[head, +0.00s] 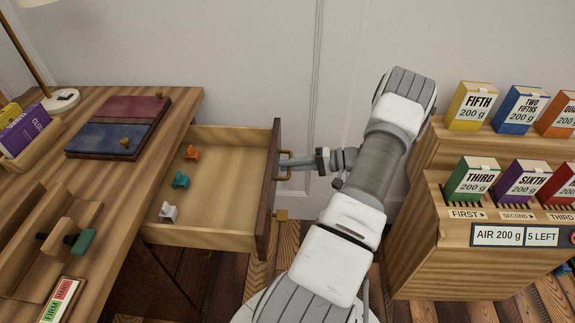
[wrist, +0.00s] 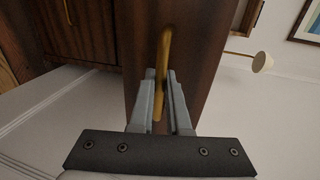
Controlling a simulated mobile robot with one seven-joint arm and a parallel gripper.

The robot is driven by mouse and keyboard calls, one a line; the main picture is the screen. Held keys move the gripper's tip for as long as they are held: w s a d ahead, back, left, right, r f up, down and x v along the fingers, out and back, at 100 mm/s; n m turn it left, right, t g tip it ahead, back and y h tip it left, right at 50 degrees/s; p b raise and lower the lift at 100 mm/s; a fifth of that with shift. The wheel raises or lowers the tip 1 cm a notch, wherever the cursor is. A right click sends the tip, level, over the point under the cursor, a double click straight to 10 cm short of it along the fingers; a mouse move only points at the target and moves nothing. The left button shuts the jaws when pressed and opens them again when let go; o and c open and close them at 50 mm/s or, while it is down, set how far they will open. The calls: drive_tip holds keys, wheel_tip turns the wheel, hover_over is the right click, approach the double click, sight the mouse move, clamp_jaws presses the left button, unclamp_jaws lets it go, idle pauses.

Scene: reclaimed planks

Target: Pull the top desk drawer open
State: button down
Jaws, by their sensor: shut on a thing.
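The top desk drawer (head: 215,237) stands pulled out to the right of the desk (head: 110,185), with its inside in view. It holds an orange, a teal and a white small piece. Its dark front panel (head: 267,200) carries a brass handle (head: 287,165). My gripper (head: 290,162) is at this handle in the head view. In the wrist view the fingers are shut on the brass handle (wrist: 164,60), which runs up between them against the dark wood.
A wooden dispenser (head: 460,235) with labelled boxes stands to the right of my arm. Wooden floor shows between the drawer and the dispenser.

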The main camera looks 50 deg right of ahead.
drive_tip(key=c, duration=0.9)
unclamp_jaws()
drive_tip(key=p+v, duration=0.2)
drive_tip(key=v, duration=1.5)
drive_tip(key=shift+s+d, duration=0.1)
drive_tip(key=shift+s, duration=0.1)
drive_tip(key=o, duration=0.4)
